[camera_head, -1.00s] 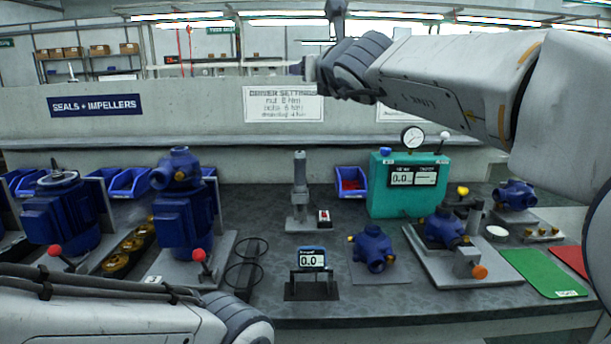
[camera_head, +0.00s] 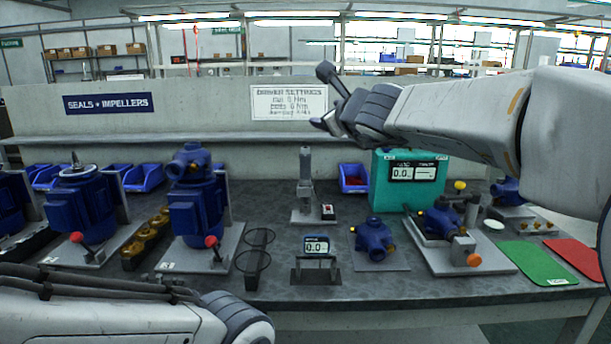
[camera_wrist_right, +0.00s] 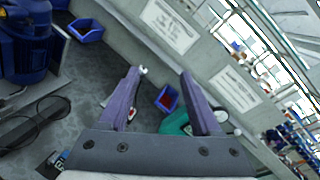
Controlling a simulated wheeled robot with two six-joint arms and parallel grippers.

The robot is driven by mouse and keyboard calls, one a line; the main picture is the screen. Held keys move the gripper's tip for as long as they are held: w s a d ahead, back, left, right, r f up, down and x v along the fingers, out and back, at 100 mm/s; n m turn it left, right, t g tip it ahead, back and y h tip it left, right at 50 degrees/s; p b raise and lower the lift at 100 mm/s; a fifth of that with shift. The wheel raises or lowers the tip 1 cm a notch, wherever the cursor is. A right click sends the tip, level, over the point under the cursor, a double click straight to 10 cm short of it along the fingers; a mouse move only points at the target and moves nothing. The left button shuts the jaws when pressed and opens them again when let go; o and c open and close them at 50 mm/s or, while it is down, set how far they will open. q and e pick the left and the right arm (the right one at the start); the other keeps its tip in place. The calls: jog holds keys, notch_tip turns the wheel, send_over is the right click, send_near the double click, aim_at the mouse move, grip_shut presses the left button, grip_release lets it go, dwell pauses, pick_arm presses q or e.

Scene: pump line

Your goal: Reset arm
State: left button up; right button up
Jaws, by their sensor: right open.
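My right gripper (camera_head: 322,98) is raised above the workbench, in front of the low back wall, with its arm reaching in from the right. Its two fingers are spread and nothing is between them. The right wrist view shows the same open purple fingers (camera_wrist_right: 159,72), with the bench and wall well beyond them. My left arm (camera_head: 110,318) lies across the lower left of the head view; its gripper is out of the picture.
On the bench (camera_head: 350,288) stand blue pumps (camera_head: 190,205), a grey post tool (camera_head: 305,185), a small display (camera_head: 316,246), a blue pump housing (camera_head: 374,238), a teal tester (camera_head: 382,185) and a clamped housing (camera_head: 440,220). Green (camera_head: 536,262) and red mats lie right. The air around the right gripper is clear.

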jog(key=s+d+f+n+g, duration=0.25)
jog(key=f+n, duration=0.25)
jog(key=f, duration=0.4)
jog(key=s+d+f+n+g+h, duration=0.1)
jog(key=s+f+n+g, duration=0.15)
jog(key=f+n, duration=0.4)
jog(key=s+d+f+n+g, duration=0.2)
jog(key=s+f+n, duration=0.15)
jog(key=f, duration=0.65)
jog(key=s+d+f+n+g+h, duration=0.2)
jog(key=s+d+f+n+g, duration=0.15)
jog(key=s+f+n, duration=0.4)
jog(key=s+d+f+n+g+h, duration=0.1)
jog(key=s+d+f+n+g, duration=0.3)
jog(key=s+f, duration=0.55)
jog(key=s+a+f+n+g+y+b, duration=0.1)
jog(key=s+a+f+n+g+b, duration=0.15)
jog(key=s+a+n+b, duration=0.7)
jog(key=s+a+r+m+p, duration=0.1)
jog(key=s+r+p, duration=0.1)
jog(key=r+p, duration=1.7)
jog(key=s+a+r+m+p, duration=0.1)
jog(key=s+a+r+p, duration=0.1)
jog(key=r+p, duration=1.6)
jog(key=shift+s+a+r+t+p, duration=0.15)
jog(key=shift+s+r+t+p, duration=0.1)
jog(key=shift+r+t+p, duration=0.25)
jog(key=shift+f, duration=0.15)
